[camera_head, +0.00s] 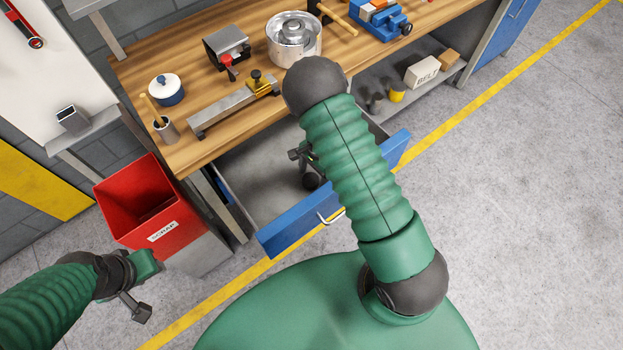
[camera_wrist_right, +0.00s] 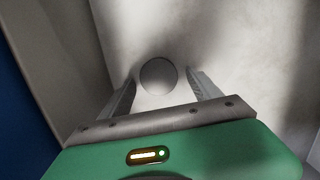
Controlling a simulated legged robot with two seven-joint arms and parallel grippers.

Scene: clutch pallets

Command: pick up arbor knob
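The arbor knob (camera_wrist_right: 158,76) looks like a dark grey, round-topped piece on the pale drawer floor in the right wrist view. My right gripper (camera_wrist_right: 163,84) is open, its two fingers spread to the left and right of the knob, with a gap visible on each side. In the head view my right arm reaches into the open drawer (camera_head: 250,178) and hides part of it.
The drawer's blue front (camera_head: 290,237) and side walls surround the right hand. A red scrap bin (camera_head: 178,228) stands near the left gripper.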

